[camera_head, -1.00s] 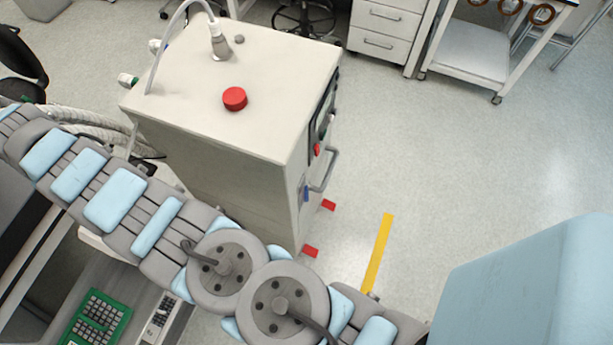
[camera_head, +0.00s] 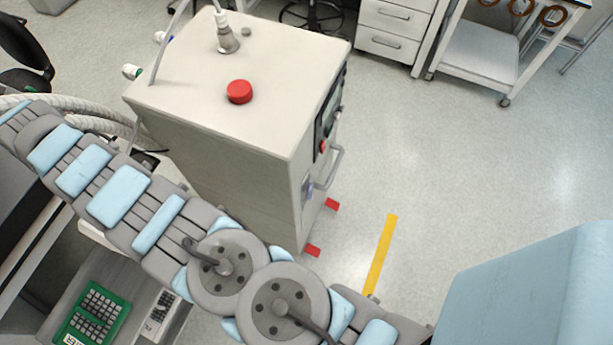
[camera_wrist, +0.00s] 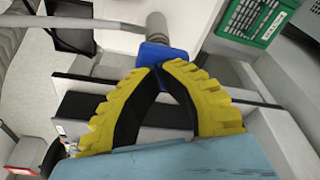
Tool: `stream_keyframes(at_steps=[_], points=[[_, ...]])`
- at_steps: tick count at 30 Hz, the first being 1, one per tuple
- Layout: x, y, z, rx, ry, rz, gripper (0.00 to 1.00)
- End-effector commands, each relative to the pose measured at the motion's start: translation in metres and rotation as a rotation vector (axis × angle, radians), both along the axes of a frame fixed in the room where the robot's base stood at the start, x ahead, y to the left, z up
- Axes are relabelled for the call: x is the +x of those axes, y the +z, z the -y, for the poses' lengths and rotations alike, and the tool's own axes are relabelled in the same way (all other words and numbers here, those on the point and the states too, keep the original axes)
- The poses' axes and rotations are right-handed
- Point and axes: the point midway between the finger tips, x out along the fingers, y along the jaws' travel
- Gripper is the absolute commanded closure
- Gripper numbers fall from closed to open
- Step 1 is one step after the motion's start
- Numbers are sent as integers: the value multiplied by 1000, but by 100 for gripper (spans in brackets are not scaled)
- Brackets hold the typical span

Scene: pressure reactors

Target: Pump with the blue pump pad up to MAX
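In the wrist view, my gripper (camera_wrist: 159,68) has yellow ribbed fingers with black inner faces. The fingertips meet, or nearly meet, and nothing shows held between them. A blue block (camera_wrist: 163,55), which looks like the pump pad, lies right beyond the tips. It is joined to a grey cylinder (camera_wrist: 156,22). The tips overlap the block's near edge in the picture; I cannot tell whether they touch it. No MAX mark or gauge reading is legible. The gripper and the blue block do not show in the head view.
A beige cabinet (camera_head: 225,130) with a red button (camera_head: 239,92) on top stands beyond my arm. A green keypad (camera_head: 92,312) lies at lower left; a green grid panel (camera_wrist: 257,18) shows in the wrist view. Floor with a yellow strip (camera_head: 381,255) is open to the right.

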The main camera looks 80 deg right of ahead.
Motion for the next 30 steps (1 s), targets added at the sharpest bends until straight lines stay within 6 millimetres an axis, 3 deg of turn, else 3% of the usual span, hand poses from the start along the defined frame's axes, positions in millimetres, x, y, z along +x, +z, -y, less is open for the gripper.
stream_keyframes(at_steps=[3, 18, 30], points=[[-1, 18, 0, 1, 0, -1, 100], [0, 71, 0, 0, -1, 1, 100], [0, 73, 0, 0, 0, 0, 100]])
